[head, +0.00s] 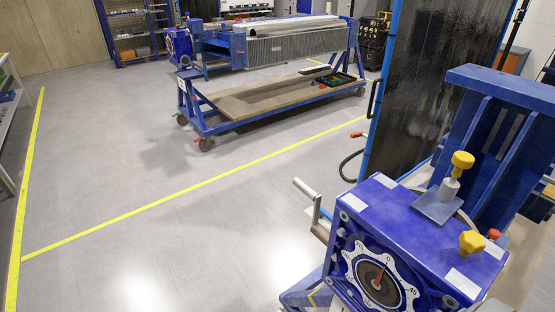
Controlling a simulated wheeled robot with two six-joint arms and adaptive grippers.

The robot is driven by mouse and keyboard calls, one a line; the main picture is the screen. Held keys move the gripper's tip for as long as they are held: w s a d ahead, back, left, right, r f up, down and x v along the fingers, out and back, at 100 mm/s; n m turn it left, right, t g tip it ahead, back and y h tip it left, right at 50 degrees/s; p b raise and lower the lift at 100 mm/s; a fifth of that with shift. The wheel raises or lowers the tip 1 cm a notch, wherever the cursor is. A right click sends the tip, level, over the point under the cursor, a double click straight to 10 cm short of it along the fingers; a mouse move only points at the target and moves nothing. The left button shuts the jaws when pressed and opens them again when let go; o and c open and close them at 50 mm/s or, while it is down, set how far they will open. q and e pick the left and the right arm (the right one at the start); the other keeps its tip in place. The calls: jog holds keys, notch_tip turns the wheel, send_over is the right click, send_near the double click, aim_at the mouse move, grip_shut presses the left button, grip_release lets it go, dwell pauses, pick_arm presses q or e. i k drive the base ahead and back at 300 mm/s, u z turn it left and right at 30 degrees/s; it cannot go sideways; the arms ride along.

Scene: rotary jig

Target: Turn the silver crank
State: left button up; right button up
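The silver crank (309,200) sticks out from the left side of a blue rotary jig (415,235) at the lower right of the head view. Its handle points up and to the left; where it joins the jig is partly hidden. A round dial (378,281) with a red pointer and a white scalloped rim is on the jig's front face. Two yellow knobs (462,160) sit on top of the jig. Neither of my grippers shows in the head view.
A blue wheeled cart (275,102) stands further back. A dark panel (430,75) in a blue frame stands behind the jig. Yellow lines (190,190) mark the grey floor, which is clear left of the jig. A shelf (5,110) is at the left edge.

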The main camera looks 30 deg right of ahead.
aim_at(318, 231)
jog(key=i, duration=1.7)
jog(key=z, duration=3.3)
